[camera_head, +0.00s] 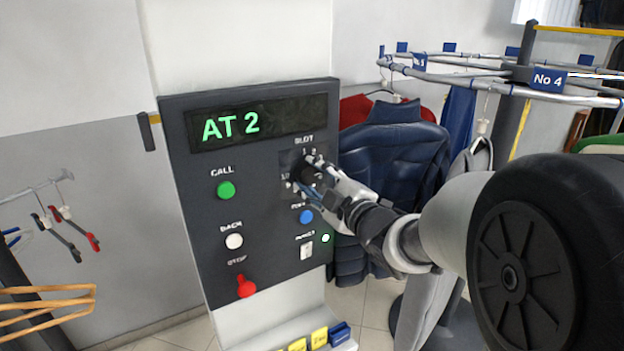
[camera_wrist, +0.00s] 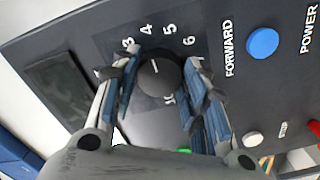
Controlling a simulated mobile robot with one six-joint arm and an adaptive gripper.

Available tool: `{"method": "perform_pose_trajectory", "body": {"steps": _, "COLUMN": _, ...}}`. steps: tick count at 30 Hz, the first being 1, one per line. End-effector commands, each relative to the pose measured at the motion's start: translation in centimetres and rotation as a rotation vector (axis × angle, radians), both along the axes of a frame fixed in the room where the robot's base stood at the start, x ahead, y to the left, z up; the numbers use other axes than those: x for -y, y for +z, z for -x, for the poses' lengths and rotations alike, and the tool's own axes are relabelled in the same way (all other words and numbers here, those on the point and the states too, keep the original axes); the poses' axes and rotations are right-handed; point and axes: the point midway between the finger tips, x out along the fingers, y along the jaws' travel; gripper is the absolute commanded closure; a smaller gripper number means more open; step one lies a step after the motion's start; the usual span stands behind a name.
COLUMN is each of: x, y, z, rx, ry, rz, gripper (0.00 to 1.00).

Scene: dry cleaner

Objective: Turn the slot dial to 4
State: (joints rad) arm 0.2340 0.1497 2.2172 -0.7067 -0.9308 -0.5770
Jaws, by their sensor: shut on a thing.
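The slot dial (camera_wrist: 160,78) is a round black knob on the dark control panel (camera_head: 190,176). In the wrist view, the numbers 3, 4, 5 and 6 show around its upper side. A short white mark on the knob points up and slightly left, towards the 3 and 4 side; I cannot tell the exact number. My gripper (camera_head: 307,180) is at the dial in the head view. In the wrist view, its fingers (camera_wrist: 160,82) are shut on the knob from both sides. My fingers hide part of the number ring.
The green display (camera_head: 231,125) reads "AT 2". The panel has a green call button (camera_head: 226,190), white button (camera_head: 234,241), red stop knob (camera_head: 246,287) and blue forward button (camera_head: 306,217). A power switch (camera_head: 306,251) sits below my gripper. A garment rail (camera_head: 480,80) stands at right.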

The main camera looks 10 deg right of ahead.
Motion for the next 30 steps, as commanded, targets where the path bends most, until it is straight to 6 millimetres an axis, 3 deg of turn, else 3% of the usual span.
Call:
{"method": "perform_pose_trajectory", "body": {"steps": 10, "x": 0.0, "y": -0.1, "z": 0.0, "rx": -0.001, "ry": 0.000, "rz": -0.001, "gripper": 0.39}}
{"method": "perform_pose_trajectory", "body": {"steps": 20, "x": 0.1, "y": 0.0, "z": 0.2, "rx": 0.000, "ry": 0.000, "rz": -0.001, "gripper": 0.39}}
{"method": "perform_pose_trajectory", "body": {"steps": 25, "x": 0.8, "y": 0.1, "z": 2.0, "rx": 0.002, "ry": -0.003, "rz": 0.000, "gripper": 0.39}}
{"method": "perform_pose_trajectory", "body": {"steps": 30, "x": 2.0, "y": 0.1, "z": 5.5, "rx": 0.001, "ry": -0.005, "rz": 0.001, "gripper": 0.39}}
